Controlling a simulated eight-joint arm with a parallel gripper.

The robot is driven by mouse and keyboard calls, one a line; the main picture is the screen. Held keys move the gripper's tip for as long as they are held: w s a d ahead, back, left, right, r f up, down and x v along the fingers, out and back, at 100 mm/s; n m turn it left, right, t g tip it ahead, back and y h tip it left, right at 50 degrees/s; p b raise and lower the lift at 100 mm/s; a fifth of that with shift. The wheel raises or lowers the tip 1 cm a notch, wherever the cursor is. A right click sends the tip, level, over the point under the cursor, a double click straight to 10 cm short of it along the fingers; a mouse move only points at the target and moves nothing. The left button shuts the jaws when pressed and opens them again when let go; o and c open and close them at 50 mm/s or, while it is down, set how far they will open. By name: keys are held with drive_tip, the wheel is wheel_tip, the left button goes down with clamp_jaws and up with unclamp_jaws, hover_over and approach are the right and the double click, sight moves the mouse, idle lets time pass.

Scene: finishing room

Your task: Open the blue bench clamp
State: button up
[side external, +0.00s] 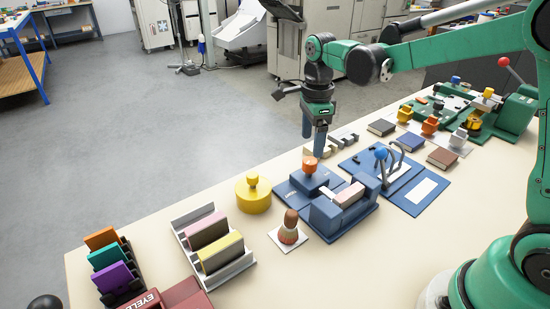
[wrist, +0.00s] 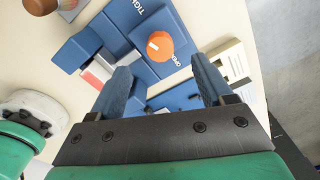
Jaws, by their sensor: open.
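The blue bench clamp (side external: 325,217) sits on the bench, with an orange knob (side external: 310,164) on its blue base plate and a pale pinkish block (side external: 349,195) between its jaws. In the wrist view the orange knob (wrist: 160,46) has a pale mark on top, with "TIGHT" and partly covered "OPEN" lettering on the blue plate around it. My gripper (side external: 320,152) points down above the knob, its blue fingers apart. In the wrist view my gripper (wrist: 160,66) is open and empty, with the knob just beyond and between its fingertips. Contact with the knob is not visible.
A grey rack (side external: 231,271) holds pink and yellow slabs. Bare bench lies in front.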

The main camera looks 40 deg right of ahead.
sight(310, 161)
drive_tip(key=shift+f, duration=2.7)
clamp_jaws()
